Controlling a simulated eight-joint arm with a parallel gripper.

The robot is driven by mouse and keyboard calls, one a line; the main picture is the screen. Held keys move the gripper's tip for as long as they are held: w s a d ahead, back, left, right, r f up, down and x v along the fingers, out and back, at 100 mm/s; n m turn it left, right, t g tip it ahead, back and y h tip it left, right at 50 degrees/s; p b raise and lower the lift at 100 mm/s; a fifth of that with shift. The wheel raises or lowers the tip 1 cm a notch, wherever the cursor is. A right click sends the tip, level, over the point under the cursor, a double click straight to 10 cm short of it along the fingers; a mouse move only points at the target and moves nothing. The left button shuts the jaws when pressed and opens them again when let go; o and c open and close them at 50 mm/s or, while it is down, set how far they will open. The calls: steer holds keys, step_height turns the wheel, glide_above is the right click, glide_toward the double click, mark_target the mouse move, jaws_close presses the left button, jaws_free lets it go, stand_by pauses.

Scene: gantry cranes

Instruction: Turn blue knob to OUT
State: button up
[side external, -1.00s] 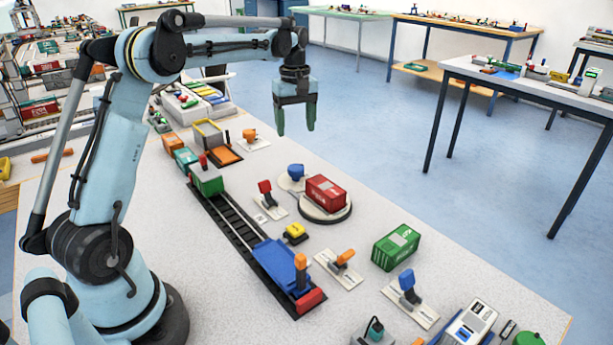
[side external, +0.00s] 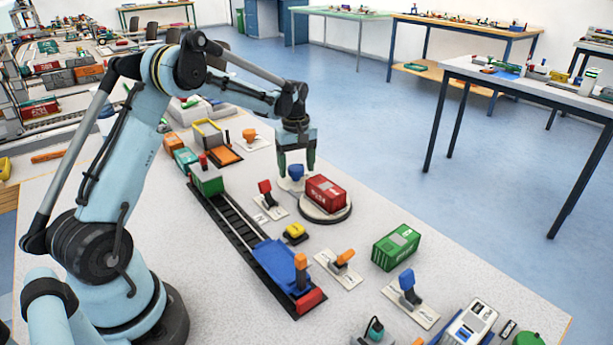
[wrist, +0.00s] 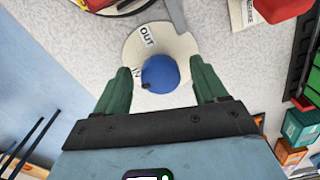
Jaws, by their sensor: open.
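The blue knob (wrist: 160,74) sits on a round cream plate (wrist: 134,48) with the printed words IN and OUT, seen in the wrist view. A small dark mark on the knob's left side lies near the IN label. My gripper (wrist: 162,85) is open, with one green finger on each side of the knob and a visible gap to each. In the side view my gripper (side external: 296,168) is low over the blue knob (side external: 295,173), pointing down. Its fingertips are close to the knob; I cannot tell whether they touch it.
A red container (side external: 325,193) rests on a round turntable (side external: 326,213) just right of the knob. A red-handled lever (side external: 267,193) stands to the front left. A yellow button (side external: 295,232), a track (side external: 236,222) and a green container (side external: 396,247) lie nearer the camera.

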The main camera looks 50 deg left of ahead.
steer(key=shift+c, duration=0.3)
steer(key=c, duration=1)
steer(key=shift+m, duration=0.3)
steer(key=m, duration=0.8)
steer(key=shift+s+a+m, duration=0.1)
steer(key=shift+a+m, duration=0.05)
steer(key=shift+m, duration=0.25)
steer(key=m, duration=0.4)
steer(key=shift+a, duration=0.1)
steer(key=shift+a+m, duration=0.1)
steer(key=shift+m, duration=2.1)
